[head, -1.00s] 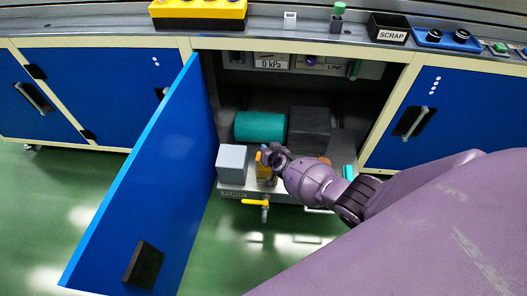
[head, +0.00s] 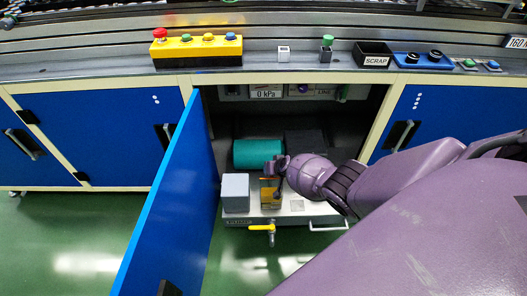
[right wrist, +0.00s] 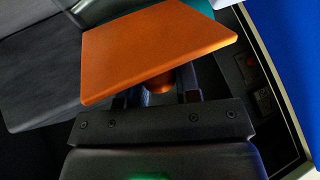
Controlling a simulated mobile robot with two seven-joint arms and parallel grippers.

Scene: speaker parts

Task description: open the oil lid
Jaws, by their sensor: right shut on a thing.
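The oil box (head: 271,197) is a small amber container on the grey shelf (head: 310,209) inside the open cabinet. A flat orange lid (right wrist: 155,50) fills the upper middle of the right wrist view, with a round orange knob under its near side. In the head view only a thin orange edge shows at the top of the box. My right gripper (right wrist: 159,88) is shut on the lid's knob, with a finger on each side. In the head view the gripper (head: 277,170) is at the box top. I cannot tell whether the lid is clear of the box.
A grey-white cube (head: 235,193) stands just left of the box. A teal cylinder (head: 257,153) and a dark block (head: 305,143) lie behind. The open blue door (head: 168,190) bounds the left side. A yellow-handled valve (head: 262,228) sticks out below the shelf.

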